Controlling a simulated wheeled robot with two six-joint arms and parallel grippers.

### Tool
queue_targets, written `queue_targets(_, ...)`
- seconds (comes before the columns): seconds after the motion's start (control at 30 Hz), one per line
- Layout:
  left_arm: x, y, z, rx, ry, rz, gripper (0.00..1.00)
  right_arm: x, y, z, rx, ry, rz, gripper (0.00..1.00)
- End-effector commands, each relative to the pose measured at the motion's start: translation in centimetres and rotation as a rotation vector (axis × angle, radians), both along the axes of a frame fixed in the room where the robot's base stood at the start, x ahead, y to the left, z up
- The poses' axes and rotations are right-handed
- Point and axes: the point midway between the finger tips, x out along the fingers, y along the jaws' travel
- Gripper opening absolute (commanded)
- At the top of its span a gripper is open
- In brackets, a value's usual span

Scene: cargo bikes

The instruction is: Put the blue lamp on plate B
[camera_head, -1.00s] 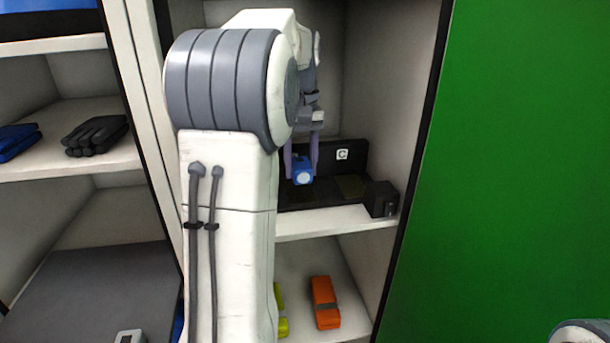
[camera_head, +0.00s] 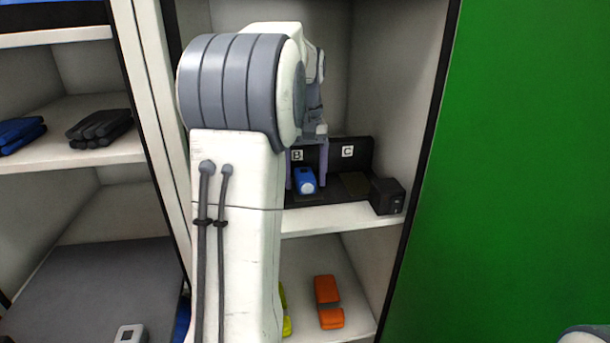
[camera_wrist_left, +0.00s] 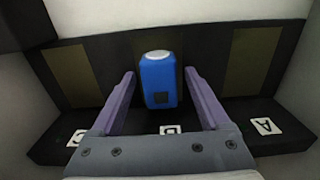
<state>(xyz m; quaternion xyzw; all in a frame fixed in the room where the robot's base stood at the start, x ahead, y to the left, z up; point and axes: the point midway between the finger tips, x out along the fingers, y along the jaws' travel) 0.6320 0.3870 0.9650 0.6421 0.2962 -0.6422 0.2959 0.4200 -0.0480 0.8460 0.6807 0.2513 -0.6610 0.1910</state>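The blue lamp (camera_head: 305,183) with a pale round end stands on the black charging rack (camera_head: 361,158), in front of label B (camera_head: 297,155). In the left wrist view the lamp (camera_wrist_left: 159,82) is at the middle place, between the labels C (camera_wrist_left: 77,138) and A (camera_wrist_left: 265,126). Plate B itself is mostly hidden by the lamp. My left gripper (camera_head: 306,186) is open around the lamp. In the left wrist view its purple fingers (camera_wrist_left: 158,78) stand on either side, with a gap on both sides. My right gripper is not in view.
A black box (camera_head: 387,196) sits at the shelf's right end. Orange (camera_head: 328,302) and yellow (camera_head: 286,310) items lie on the shelf below. Black gloves (camera_head: 99,128) and a blue item (camera_head: 20,135) lie on the left shelf. A green panel (camera_head: 520,160) stands at right.

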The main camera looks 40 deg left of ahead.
Motion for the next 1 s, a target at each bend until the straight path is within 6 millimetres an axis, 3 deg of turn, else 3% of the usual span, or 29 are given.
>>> queue_targets(0.17, 0.0, 0.0, 0.4, 0.001, -0.002, 0.000, 0.79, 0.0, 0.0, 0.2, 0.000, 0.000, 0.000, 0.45)
queue_targets(0.63, 0.1, 0.0, 7.3, 0.001, -0.002, 0.000, 0.79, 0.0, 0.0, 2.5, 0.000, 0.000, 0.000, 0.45)
queue_targets(1.0, 0.0, 0.0, 7.9, 0.000, 0.000, 0.000, 0.79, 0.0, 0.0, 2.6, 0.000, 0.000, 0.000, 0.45)
